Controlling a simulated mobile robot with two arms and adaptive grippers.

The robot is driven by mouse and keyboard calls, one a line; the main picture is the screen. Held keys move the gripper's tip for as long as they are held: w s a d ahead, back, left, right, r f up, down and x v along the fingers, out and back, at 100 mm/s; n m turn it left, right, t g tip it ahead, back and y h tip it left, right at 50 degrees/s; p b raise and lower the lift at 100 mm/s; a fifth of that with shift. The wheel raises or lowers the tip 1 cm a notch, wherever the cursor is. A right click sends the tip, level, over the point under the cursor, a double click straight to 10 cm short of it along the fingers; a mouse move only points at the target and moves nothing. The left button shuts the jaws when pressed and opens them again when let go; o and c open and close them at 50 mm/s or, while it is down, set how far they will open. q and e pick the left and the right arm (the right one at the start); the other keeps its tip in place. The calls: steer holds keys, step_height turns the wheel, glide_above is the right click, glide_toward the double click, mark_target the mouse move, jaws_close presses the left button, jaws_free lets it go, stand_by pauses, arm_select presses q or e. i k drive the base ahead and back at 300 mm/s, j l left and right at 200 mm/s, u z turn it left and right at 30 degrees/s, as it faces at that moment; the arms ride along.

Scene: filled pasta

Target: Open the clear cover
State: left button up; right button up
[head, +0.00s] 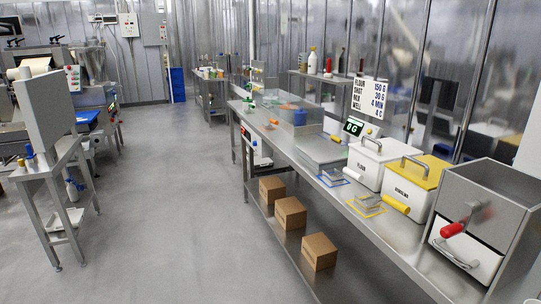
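No clear cover shows plainly enough for me to be sure of it. A see-through, box-like thing (299,116) stands toward the far part of the long steel table (400,237), with something orange at it. It is too small to tell whether this is a cover or whether it is open or shut. Neither of my grippers is in view.
Cardboard boxes (319,252) sit on the lower shelf.

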mark_target(281, 105)
steer(key=i+j+u, duration=0.25)
steer(key=i, duration=0.35)
steer(key=i+j+u, duration=0.25)
steer(key=i, duration=0.35)
steer(key=i+j+u, duration=0.1)
steer(key=i+u, duration=0.15)
steer(key=i, duration=0.35)
steer(key=i+z, duration=0.3)
steer(key=i, duration=0.2)
steer(key=i+j+z, duration=0.1)
steer(key=i+z, duration=0.15)
steer(key=i, duration=0.3)
steer(key=i+j+z, duration=0.15)
steer(key=i+z, duration=0.15)
steer(key=i, duration=0.2)
